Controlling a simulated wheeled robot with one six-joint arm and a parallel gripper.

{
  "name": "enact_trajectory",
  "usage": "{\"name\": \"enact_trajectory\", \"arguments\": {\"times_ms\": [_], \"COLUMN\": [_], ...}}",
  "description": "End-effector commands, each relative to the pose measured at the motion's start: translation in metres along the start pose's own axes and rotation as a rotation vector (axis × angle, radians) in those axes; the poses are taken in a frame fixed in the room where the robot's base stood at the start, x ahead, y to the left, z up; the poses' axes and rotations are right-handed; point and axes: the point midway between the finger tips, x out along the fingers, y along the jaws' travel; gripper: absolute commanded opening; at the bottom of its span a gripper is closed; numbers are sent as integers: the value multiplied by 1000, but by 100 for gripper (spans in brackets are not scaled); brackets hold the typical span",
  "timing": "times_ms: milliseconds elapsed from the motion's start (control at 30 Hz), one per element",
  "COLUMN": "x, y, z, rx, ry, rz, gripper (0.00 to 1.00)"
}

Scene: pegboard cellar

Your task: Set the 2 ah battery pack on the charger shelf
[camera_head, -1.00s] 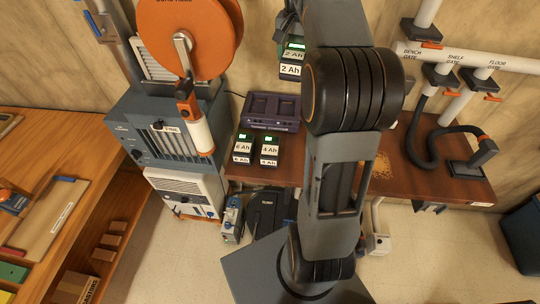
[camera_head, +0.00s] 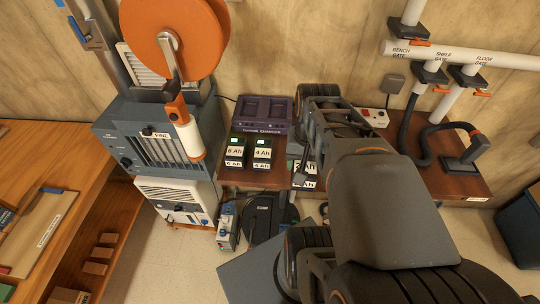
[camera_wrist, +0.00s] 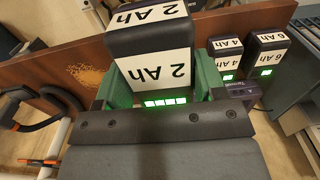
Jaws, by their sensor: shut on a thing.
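The 2 Ah battery pack (camera_wrist: 155,35), dark with white "2 Ah" labels and a row of green lights, is held in my gripper (camera_wrist: 158,82). In the wrist view, green side pieces stand on both sides of it. In the head view, my arm hides most of the pack, and only a labelled part (camera_head: 304,172) shows near the shelf's front edge. I cannot tell whether it touches the shelf. The brown charger shelf (camera_head: 277,181) carries a purple charger (camera_head: 262,113) at the back. The shelf board also fills the wrist view's left side (camera_wrist: 40,72).
A 6 Ah pack (camera_head: 235,152) and a 4 Ah pack (camera_head: 262,152) stand left of my gripper. A large grey machine (camera_head: 155,145) with an orange reel (camera_head: 180,35) stands left.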

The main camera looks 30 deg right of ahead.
Motion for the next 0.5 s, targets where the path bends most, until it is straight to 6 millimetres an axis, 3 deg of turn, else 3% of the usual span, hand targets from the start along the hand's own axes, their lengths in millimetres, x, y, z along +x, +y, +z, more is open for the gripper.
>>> {"name": "enact_trajectory", "arguments": {"times_ms": [500], "x": [48], "y": [-22], "z": [-94], "rx": [-27], "ry": [-7], "rz": [1], "gripper": [43]}}
